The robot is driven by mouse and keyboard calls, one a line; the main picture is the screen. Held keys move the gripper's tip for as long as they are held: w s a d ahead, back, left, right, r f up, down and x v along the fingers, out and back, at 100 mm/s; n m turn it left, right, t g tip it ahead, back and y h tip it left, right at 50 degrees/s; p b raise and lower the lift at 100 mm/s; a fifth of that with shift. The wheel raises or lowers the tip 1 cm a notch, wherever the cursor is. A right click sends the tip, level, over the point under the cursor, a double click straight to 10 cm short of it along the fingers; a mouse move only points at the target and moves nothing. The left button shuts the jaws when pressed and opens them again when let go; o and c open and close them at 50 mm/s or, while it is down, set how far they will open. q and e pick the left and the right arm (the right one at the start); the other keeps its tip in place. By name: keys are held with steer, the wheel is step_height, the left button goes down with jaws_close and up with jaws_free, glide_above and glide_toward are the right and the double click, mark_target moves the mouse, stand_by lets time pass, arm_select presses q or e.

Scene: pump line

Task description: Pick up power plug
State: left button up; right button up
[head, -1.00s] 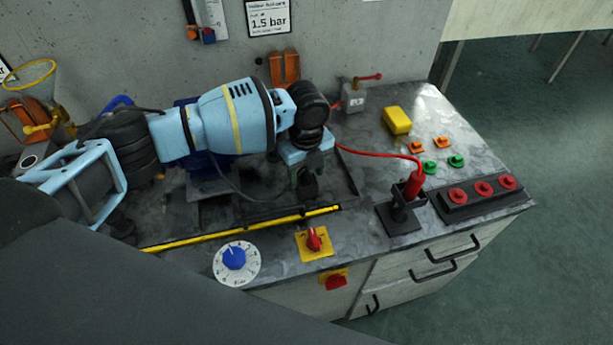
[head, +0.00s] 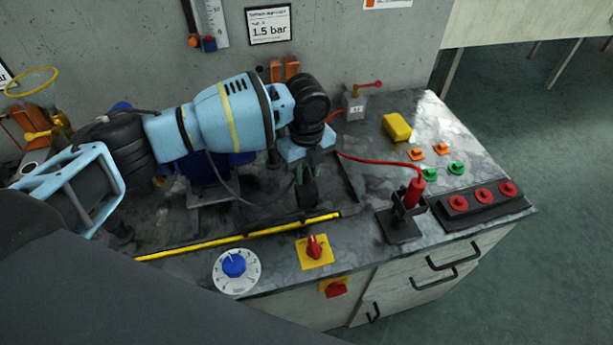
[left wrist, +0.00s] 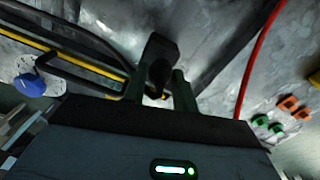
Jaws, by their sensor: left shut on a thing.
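The power plug (head: 307,194) is a dark block hanging below my left gripper (head: 307,176). The gripper's green fingers are shut on it. In the left wrist view the dark plug (left wrist: 159,58) sits between the two green fingertips (left wrist: 158,82). A dark cable (head: 235,193) loops on the left and runs toward the plug. The plug is over the bench behind the yellow strip; whether it touches the bench is hard to tell. My right gripper is not in view.
A red handle with a red hose stands in a black holder (head: 402,226) to the right. Nearby are a yellow block (head: 397,127), orange and green buttons, and a black strip with red knobs (head: 484,204). A yellow strip (head: 240,236), a dial (head: 236,270) and a red switch (head: 314,247) line the front.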

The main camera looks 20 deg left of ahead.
arm_select(q)
steer(key=s+d+r+p, duration=0.1)
steer(key=s+r, duration=0.1)
steer(key=s, duration=1.4)
steer(key=shift+p, duration=0.35)
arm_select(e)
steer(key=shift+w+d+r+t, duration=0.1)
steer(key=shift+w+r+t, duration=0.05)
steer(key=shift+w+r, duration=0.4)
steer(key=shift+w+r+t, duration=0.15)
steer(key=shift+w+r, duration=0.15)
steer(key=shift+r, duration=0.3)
